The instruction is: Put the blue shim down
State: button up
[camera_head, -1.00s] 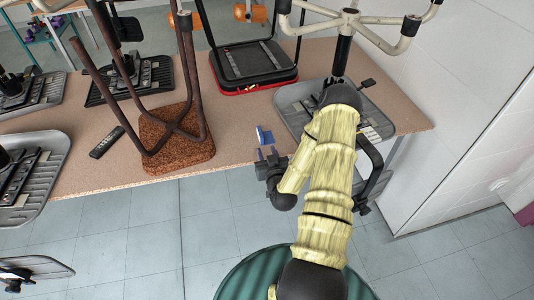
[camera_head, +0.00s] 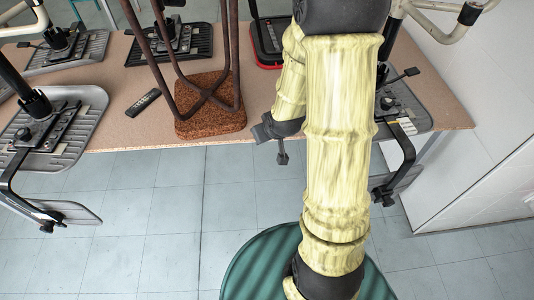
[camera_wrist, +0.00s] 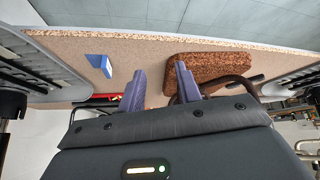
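The blue shim (camera_wrist: 101,65), a small wedge with a pale blue-white end face, rests on the brown tabletop (camera_wrist: 70,48) in the wrist view, near the table edge. In the head view my arm hides it. My gripper (camera_wrist: 160,71) has two purple fingers standing apart with nothing between them. The shim lies to the left of the fingers in the wrist view, clear of them. In the head view the fingertips cannot be made out.
A stool with a brown cork seat (camera_head: 211,103) stands upside down on the table (camera_head: 111,140). A black remote (camera_head: 143,102) lies left of it. Grey chair parts (camera_head: 56,125) sit at the left and more behind my arm. A white wall stands at the right.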

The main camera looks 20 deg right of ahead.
jog(key=s+a+r+g, duration=0.2)
jog(key=s+r, duration=0.1)
jog(key=s, duration=0.3)
jog(key=s+a+r+m+g, duration=0.1)
jog(key=s+a+r+g, duration=0.1)
jog(key=s, duration=0.4)
notch_tip(320, 180, up, 2)
jog(key=shift+s+a+r, duration=0.15)
jog(key=shift+a+r, duration=0.05)
jog(key=shift+a, duration=0.25)
jog(key=shift+o, duration=0.5)
jog(key=shift+s, duration=0.15)
